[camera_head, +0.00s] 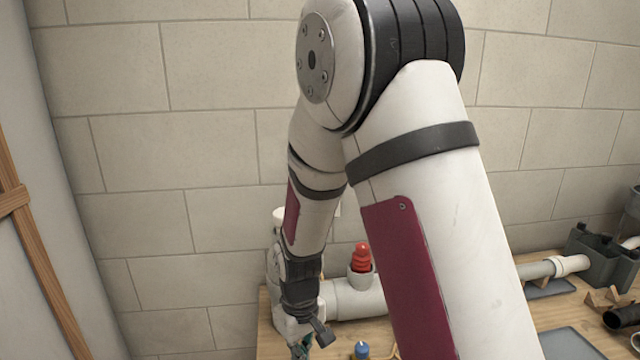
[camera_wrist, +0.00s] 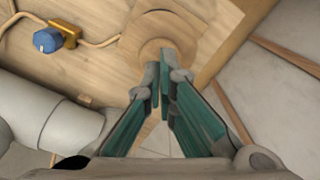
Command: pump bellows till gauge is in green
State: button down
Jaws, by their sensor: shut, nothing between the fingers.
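My gripper (camera_wrist: 164,65) has teal fingers. They are shut with nothing between them, and point at a round tan disc (camera_wrist: 150,24) with a raised centre. I cannot tell whether the tips touch it, or whether it is the bellows. In the head view my gripper (camera_head: 301,348) points down at the table's left part, cut by the lower edge. A red ribbed piece (camera_head: 361,257) sits upright in a grey pipe opening, right of and behind my gripper; it may be a bellows. No gauge face can be made out in either view.
A blue knob on a brass fitting (camera_wrist: 47,40) joins a thin tan tube that runs to the disc. A thick grey pipe (camera_wrist: 50,122) lies beside it. Dark bins (camera_head: 604,258) and pipe pieces stand at the right. My arm hides the table's middle.

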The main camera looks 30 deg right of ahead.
dwell(0.5)
jog(key=shift+f+b, duration=1.2)
jog(key=shift+f, duration=0.95)
jog(key=shift+r+p, duration=1.45)
jog(key=shift+r, duration=0.7)
